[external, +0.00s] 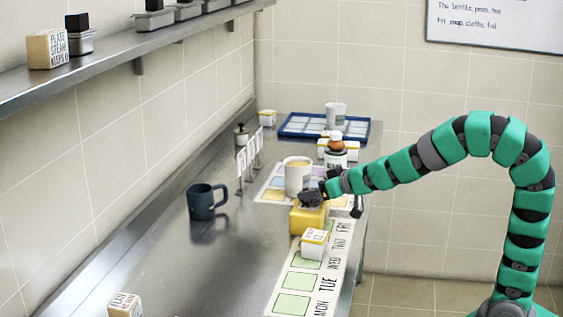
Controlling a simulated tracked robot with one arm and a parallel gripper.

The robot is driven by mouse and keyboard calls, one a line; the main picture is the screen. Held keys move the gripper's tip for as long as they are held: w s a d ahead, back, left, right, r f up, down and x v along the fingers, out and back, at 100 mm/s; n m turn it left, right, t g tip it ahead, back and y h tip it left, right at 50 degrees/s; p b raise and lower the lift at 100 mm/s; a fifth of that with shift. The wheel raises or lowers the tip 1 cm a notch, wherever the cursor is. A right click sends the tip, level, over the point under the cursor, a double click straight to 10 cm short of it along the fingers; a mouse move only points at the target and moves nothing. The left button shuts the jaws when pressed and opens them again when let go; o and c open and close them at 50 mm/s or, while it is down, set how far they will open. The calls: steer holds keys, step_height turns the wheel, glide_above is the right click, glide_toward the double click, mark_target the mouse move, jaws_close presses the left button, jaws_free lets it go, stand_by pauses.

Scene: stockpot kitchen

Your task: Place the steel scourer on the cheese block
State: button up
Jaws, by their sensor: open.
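The yellow cheese block (308,219) sits near the front edge of the steel counter, beside the weekday strip. A small dark grey lump (311,198), which looks like the steel scourer, is at the top of the cheese block. It seems to touch the block's top face, but the view is too small to be certain. My gripper (323,190) is open, right at the lump, and reaches in from the right. Its fingertips are hard to tell apart from the lump.
A white cup (298,176) stands just behind the cheese block, and a small white box (314,242) in front. A bottle (335,155) is close behind my arm. A dark mug (206,201) stands left. A blue tray (290,128) lies at the back. The counter's left front is mostly clear.

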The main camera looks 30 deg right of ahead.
steer(key=p+v, duration=0.2)
steer(key=v, duration=0.9)
steer(key=shift+s, duration=0.1)
steer(key=shift+r, duration=0.1)
steer(key=w+d+r+m+t+h, duration=0.15)
steer(key=d+r, duration=0.25)
steer(key=r, duration=0.5)
steer(key=w+d+r+y, duration=0.1)
steer(key=w+d+r, duration=0.25)
steer(key=r, duration=0.45)
steer(key=s+d+r+m+t+h, duration=0.1)
steer(key=s+d+r+h, duration=0.1)
steer(key=d+r, duration=0.5)
steer(key=s+d+r+m+h, duration=0.1)
steer(key=s+d+r, duration=0.1)
steer(key=d+r, duration=0.5)
step_height(320, 180, up, 2)
steer(key=shift+r+t+h, duration=0.1)
steer(key=shift+t+h, duration=0.25)
steer(key=shift+r, duration=0.1)
step_height(320, 180, up, 5)
steer(key=p, duration=0.5)
